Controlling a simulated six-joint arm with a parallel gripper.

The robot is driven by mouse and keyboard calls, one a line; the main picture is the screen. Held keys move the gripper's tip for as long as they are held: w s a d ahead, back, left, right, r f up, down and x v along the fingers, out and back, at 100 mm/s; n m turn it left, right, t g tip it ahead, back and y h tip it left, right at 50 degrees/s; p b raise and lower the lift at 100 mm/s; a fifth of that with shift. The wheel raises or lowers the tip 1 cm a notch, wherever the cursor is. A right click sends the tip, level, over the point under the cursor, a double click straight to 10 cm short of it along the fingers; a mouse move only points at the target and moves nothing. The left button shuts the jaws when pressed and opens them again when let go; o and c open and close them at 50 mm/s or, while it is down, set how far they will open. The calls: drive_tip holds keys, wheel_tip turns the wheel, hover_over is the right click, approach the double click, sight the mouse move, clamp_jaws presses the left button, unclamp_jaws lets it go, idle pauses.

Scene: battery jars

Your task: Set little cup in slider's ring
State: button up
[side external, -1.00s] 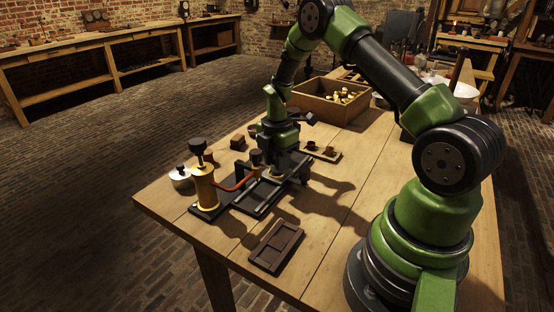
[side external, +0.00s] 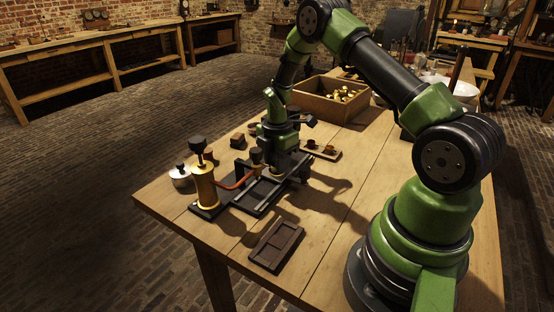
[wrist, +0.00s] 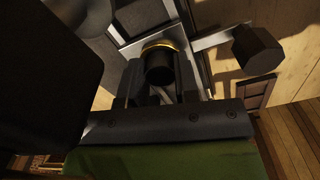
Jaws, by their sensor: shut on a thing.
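My gripper (side external: 277,168) points down over the black slide fixture (side external: 258,197) and is shut on the little cup. In the wrist view the cup (wrist: 160,68) is a dark round shape between the two fingers (wrist: 160,82). A gold ring (wrist: 160,45) curves around its far side, on a pale metal slider plate. I cannot tell whether the cup is seated in the ring or just above it. In the side view my gripper hides most of the cup and ring.
A brass pump-like cylinder (side external: 205,186) with a black knob and a red lever stands at the fixture's left end. A small tray with brown cups (side external: 322,149) lies behind right. A dark compartment tray (side external: 276,246) lies in front. A wooden crate (side external: 330,100) stands behind.

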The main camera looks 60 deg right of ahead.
drive_tip(key=shift+f, duration=0.15)
drive_tip(key=o, duration=0.6)
drive_tip(key=shift+r, duration=5.55)
